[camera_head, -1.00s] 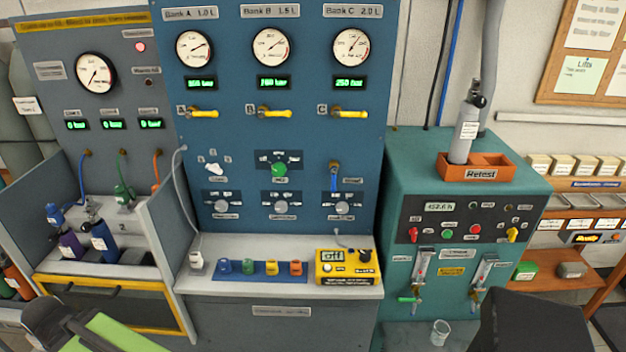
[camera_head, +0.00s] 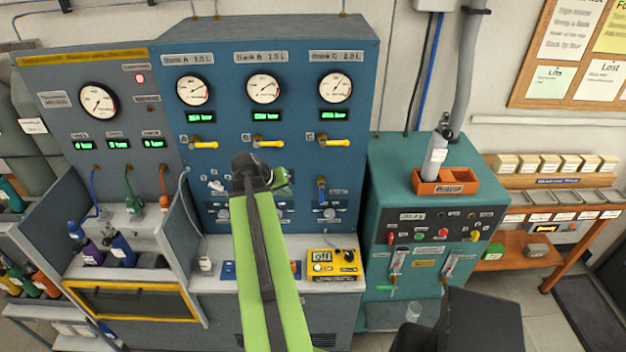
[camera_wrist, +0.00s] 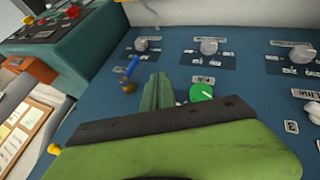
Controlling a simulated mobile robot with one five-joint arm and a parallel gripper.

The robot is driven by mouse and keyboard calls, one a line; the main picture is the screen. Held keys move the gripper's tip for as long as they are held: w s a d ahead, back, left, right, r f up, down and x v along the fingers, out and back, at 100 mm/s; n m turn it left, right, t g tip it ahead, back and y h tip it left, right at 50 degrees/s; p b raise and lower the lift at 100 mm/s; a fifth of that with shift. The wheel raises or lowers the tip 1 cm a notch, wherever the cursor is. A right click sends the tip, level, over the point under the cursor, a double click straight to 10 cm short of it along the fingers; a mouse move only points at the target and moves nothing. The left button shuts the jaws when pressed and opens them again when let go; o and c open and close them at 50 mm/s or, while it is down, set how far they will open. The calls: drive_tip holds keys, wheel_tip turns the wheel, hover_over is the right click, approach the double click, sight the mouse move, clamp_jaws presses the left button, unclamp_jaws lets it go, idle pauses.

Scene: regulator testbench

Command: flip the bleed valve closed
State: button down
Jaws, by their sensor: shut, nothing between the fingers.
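The bleed valve is most likely the small valve with a blue lever (camera_head: 321,190) on the blue panel, below the Bank C yellow lever; its label is too small to read. Its lever points down the panel. In the wrist view the blue lever (camera_wrist: 132,65) stands out from a brass fitting, left of my fingers. My gripper (camera_head: 284,182) is shut and empty in front of the panel, left of the blue lever. Its green-grey fingers also show in the wrist view (camera_wrist: 158,92), between the blue lever and a green knob (camera_wrist: 201,92), apart from the lever.
Yellow levers (camera_head: 334,142) sit above on the panel. Grey knobs (camera_wrist: 209,46) lie below the blue lever. A yellow meter box (camera_head: 333,264) stands on the shelf underneath. A teal cabinet (camera_head: 400,160) with an orange tray (camera_head: 446,188) stands to the right.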

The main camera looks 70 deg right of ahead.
sight(322, 194)
drive_tip(key=shift+s+d+r, duration=0.25)
drive_tip(key=shift+s+d, duration=0.2)
drive_tip(key=shift+s, duration=0.15)
drive_tip(key=s+d+f+b, duration=0.5)
drive_tip(key=d+f+b, duration=0.2)
drive_tip(key=f+b, duration=0.1)
drive_tip(key=shift+d, duration=0.4)
drive_tip(key=shift+s, duration=0.1)
